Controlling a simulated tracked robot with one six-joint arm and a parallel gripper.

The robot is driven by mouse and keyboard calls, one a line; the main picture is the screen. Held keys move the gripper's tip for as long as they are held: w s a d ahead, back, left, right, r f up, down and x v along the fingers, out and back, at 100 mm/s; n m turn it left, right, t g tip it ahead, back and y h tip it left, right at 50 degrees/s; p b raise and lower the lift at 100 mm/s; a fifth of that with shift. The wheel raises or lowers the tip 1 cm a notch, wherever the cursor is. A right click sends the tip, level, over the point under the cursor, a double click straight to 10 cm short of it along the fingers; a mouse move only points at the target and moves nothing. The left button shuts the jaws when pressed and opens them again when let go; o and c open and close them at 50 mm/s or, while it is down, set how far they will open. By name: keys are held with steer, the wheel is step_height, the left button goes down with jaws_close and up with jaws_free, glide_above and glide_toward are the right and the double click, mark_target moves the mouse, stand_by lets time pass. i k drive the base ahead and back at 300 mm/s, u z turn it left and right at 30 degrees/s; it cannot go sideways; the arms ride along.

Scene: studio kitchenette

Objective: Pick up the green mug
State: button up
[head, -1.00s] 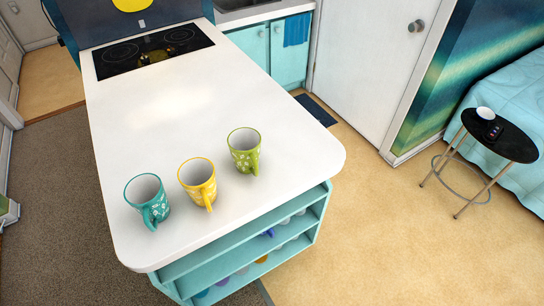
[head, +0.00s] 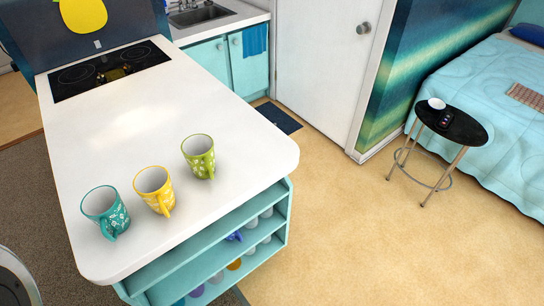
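The green mug (head: 198,157) stands upright on the white countertop, the rightmost and farthest back of three mugs in a slanting row. Its handle faces toward me. The yellow mug (head: 153,188) stands to its left and a little nearer. The teal mug (head: 104,211) stands farther left, nearest the counter's left edge. The mugs are apart from each other, and all have white patterns. My gripper is not in view, so whether it is open or shut does not show.
The white counter (head: 140,110) is clear behind the mugs up to the black cooktop (head: 110,70). Teal shelves (head: 210,262) under its front edge hold several cups. Open floor (head: 380,240) lies right. A black stool (head: 452,125) stands beside the bed (head: 500,110).

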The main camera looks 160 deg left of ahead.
mark_target(198, 150)
steer(key=z, duration=1.85)
steer(key=k, duration=0.65)
steer(key=z, duration=2.3)
